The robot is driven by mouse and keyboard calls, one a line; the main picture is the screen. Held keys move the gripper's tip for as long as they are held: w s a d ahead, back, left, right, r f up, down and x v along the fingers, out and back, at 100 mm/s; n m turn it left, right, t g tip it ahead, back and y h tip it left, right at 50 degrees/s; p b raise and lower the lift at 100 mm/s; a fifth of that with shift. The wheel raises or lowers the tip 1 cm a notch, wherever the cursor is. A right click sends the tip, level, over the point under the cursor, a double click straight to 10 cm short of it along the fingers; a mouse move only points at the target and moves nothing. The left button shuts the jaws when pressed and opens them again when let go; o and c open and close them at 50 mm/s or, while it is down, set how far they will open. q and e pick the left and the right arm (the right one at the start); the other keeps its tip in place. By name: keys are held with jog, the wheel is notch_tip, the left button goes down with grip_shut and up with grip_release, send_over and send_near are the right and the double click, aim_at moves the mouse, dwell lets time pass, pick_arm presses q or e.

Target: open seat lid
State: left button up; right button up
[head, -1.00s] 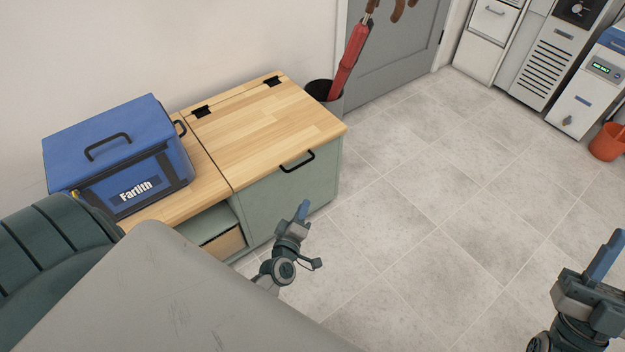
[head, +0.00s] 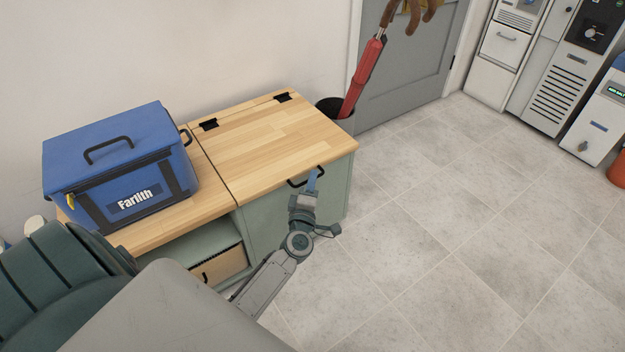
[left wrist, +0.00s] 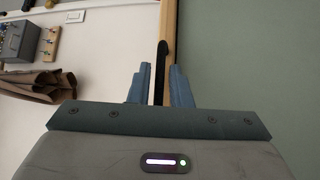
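The bench seat has a light wooden lid (head: 265,135), lying flat and closed, with two black hinges at its back edge. A black bar handle (head: 297,184) is on the lid's front edge. My right gripper is out of view.
A blue cooler bag (head: 120,165) stands on the fixed left part of the bench top. White machines stand at the far right. The tiled floor (head: 440,200) is clear.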

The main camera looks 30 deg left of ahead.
pick_arm(q)
jog(key=shift+w+a+r, duration=0.1)
jog(key=shift+w+a, duration=0.1)
jog(key=shift+w, duration=0.3)
grip_shut()
